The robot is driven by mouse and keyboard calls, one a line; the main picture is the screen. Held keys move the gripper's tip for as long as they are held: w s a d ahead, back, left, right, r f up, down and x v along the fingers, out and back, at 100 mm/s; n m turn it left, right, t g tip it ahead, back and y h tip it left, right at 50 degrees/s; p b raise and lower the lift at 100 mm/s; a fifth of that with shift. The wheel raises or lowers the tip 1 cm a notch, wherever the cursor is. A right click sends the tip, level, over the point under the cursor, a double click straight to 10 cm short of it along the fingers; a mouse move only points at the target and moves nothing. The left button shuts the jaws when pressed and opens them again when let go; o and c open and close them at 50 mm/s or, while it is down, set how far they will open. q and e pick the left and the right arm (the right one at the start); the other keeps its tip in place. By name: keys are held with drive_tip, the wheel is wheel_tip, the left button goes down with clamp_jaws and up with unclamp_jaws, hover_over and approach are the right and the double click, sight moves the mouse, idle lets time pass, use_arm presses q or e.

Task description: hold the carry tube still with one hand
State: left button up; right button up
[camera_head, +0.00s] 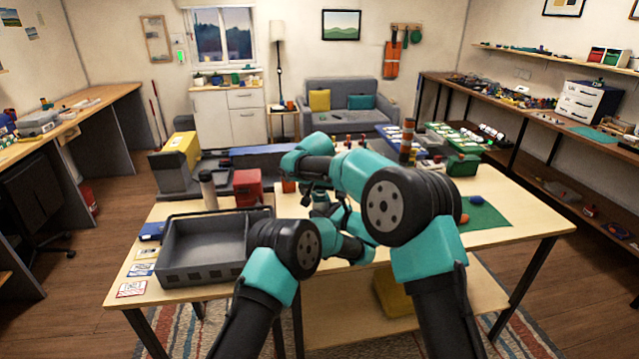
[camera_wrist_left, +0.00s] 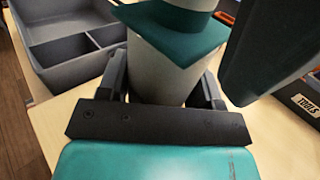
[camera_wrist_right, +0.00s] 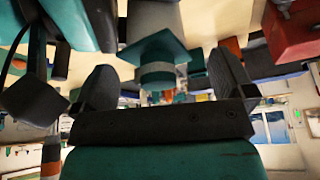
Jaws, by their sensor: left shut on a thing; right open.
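The carry tube (camera_wrist_left: 165,70) is a pale grey cylinder with a teal square collar (camera_wrist_left: 172,28) in the left wrist view. My left gripper (camera_wrist_left: 163,88) is shut on its body below the collar. The right wrist view shows the teal collar (camera_wrist_right: 153,47) from another side, between the spread fingers of my right gripper (camera_wrist_right: 163,80). That gripper is open, and I see no clear contact with the tube. In the head view my arms cover most of the tube and both gripper tips.
A grey divided tray (camera_head: 200,270) stands on the table's left side, with a red box (camera_head: 248,186) and a grey bottle (camera_head: 208,190) behind it. A green mat (camera_head: 485,215) lies at the right. A bin marked TOOLS (camera_wrist_left: 300,103) shows in the left wrist view.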

drive_tip(key=shift+x, duration=0.8)
drive_tip(key=shift+c, duration=0.2)
drive_tip(key=c, duration=1)
